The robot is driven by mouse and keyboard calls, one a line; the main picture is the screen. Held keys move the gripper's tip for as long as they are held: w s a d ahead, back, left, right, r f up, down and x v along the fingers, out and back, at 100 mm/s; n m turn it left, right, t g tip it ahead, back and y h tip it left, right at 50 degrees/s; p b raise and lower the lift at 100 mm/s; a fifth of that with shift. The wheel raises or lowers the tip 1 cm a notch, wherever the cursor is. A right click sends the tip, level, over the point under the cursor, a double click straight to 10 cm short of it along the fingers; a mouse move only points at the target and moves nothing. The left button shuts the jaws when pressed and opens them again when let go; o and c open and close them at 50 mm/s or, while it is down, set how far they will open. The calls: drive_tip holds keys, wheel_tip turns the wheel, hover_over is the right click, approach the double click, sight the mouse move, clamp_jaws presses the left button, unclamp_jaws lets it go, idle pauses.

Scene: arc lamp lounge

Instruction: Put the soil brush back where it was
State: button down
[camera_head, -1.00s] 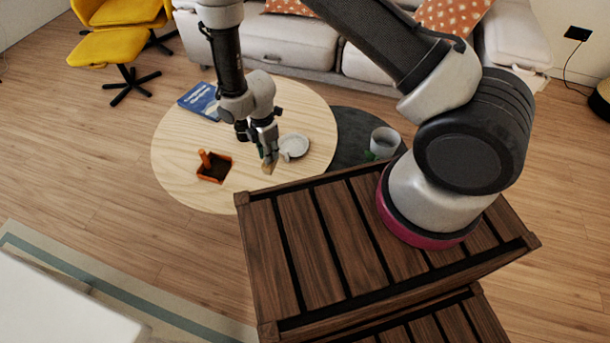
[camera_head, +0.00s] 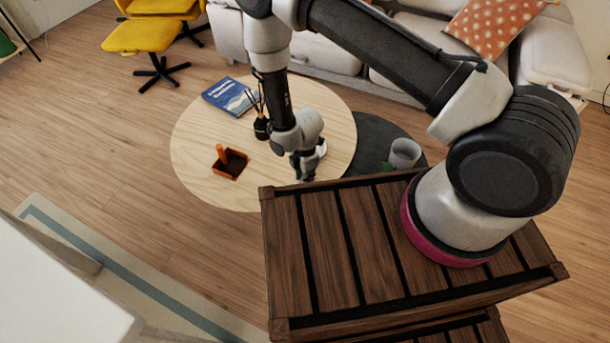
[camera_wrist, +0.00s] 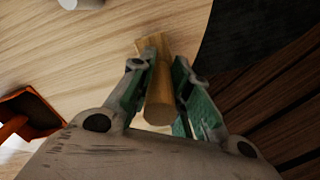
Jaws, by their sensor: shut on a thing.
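In the wrist view, my gripper (camera_wrist: 160,95) is shut on a wooden stick-like piece (camera_wrist: 159,105), which I take to be the soil brush's handle. The brush's far end points away over the round pale wood table (camera_wrist: 100,40). In the head view, my gripper (camera_head: 305,172) is over the near right part of the table (camera_head: 200,150); the brush is hardly visible there. An orange tray with dark contents (camera_head: 236,165) and an orange upright part sits on the table to the left. Its edge also shows in the wrist view (camera_wrist: 35,110).
A white dish is partly hidden behind my gripper. A grey cup (camera_head: 404,153) stands on the dark side table (camera_head: 368,135). The table's left part is clear.

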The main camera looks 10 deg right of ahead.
drive_tip(key=shift+f, duration=0.15)
drive_tip(key=c, duration=1.3)
unclamp_jaws()
drive_tip(key=shift+c, duration=0.2)
